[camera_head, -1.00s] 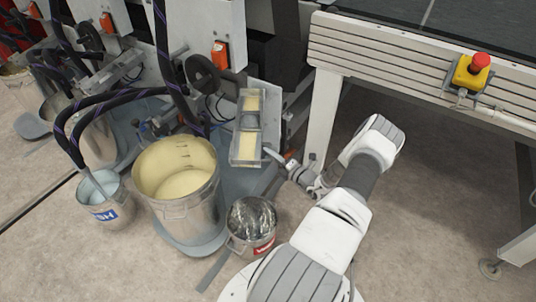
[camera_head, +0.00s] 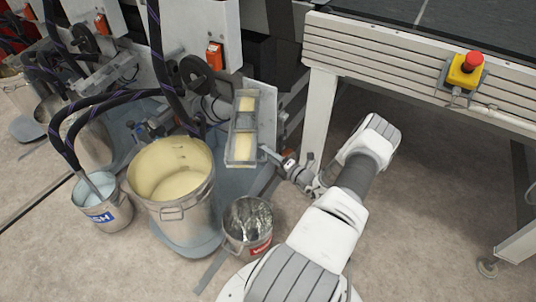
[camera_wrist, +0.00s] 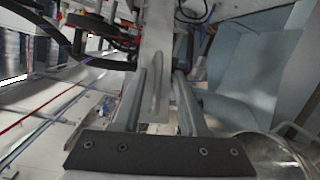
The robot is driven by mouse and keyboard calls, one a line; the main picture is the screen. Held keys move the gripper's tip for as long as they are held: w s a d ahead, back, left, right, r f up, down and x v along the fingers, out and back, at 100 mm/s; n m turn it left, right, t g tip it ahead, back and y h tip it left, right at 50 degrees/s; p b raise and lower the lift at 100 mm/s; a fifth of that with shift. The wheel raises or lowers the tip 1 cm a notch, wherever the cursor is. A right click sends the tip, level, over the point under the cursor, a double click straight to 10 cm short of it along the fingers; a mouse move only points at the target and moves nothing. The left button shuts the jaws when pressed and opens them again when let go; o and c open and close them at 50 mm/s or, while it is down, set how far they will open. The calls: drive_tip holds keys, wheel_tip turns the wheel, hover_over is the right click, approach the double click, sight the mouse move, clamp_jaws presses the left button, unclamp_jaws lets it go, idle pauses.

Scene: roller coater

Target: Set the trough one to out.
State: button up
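The trough one (camera_head: 231,150) is a narrow clear tray with yellow liquid, mounted upright-ish on a grey plate beside the large bucket in the head view. My gripper (camera_head: 265,151) is low at the trough's right side, near its lower end. I cannot tell from the head view whether it touches. In the wrist view my gripper (camera_wrist: 158,105) has its two fingers apart, on either side of a narrow, light grey upright piece. Gaps seem to show beside that piece. What it belongs to is unclear.
A large steel bucket (camera_head: 196,208) of yellow liquid and a small pail (camera_head: 237,243) stand left of my arm. A hand wheel (camera_head: 195,76) is above the trough. A white table leg (camera_head: 318,115) is close right of my gripper. Open floor lies further right.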

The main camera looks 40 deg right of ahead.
drive_tip(key=s+p, duration=0.4)
drive_tip(key=s, duration=1.3)
drive_tip(key=shift+s+r, duration=0.2)
drive_tip(key=shift+r, duration=0.2)
drive_tip(key=shift+w+d, duration=0.1)
